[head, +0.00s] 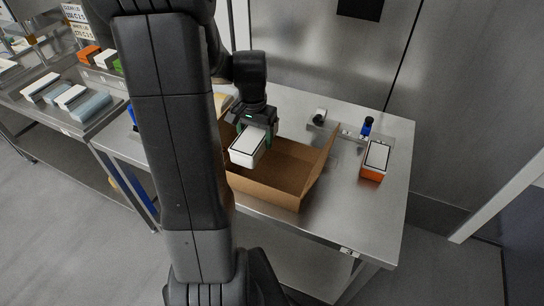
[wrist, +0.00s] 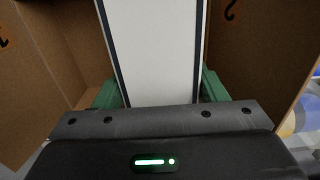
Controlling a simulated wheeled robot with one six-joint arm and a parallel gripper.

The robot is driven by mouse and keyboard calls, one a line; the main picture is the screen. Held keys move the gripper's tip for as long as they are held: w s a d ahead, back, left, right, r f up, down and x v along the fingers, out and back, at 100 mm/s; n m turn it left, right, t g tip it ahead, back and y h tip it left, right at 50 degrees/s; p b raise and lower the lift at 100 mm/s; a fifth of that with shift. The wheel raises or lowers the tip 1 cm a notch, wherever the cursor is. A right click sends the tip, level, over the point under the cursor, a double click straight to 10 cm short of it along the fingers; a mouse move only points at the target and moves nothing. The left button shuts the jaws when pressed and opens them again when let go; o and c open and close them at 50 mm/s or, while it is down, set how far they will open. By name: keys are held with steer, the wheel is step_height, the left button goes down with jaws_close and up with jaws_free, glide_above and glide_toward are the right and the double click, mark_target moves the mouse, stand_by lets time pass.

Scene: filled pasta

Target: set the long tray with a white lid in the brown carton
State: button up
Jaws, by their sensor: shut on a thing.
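The long tray with a white lid (head: 248,142) is held in my gripper (head: 256,131), over the left part of the open brown carton (head: 275,185). The lid has a dark edge line and also shows in the wrist view (wrist: 152,50). The green fingers of my gripper (wrist: 155,95) are shut on the tray's two sides. Carton walls (wrist: 50,55) stand on both sides of the tray in the wrist view. I cannot tell whether the tray touches the carton's floor. My arm hides the carton's left side in the head view.
The carton stands on a steel table (head: 385,205). An orange tray with a white lid (head: 376,158) stands right of it. A blue-topped item (head: 367,126) stands behind. At left, a rack (head: 75,108) holds several trays. The carton's right flap (head: 322,160) sticks up.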

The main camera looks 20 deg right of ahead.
mark_target(257, 168)
step_height(257, 168, down, 10)
steer(key=shift+r+p, duration=0.1)
steer(key=shift+p, duration=0.4)
steer(key=o, duration=0.8)
step_height(257, 168, up, 12)
steer(key=shift+r+b, duration=0.1)
steer(key=shift+b, duration=0.25)
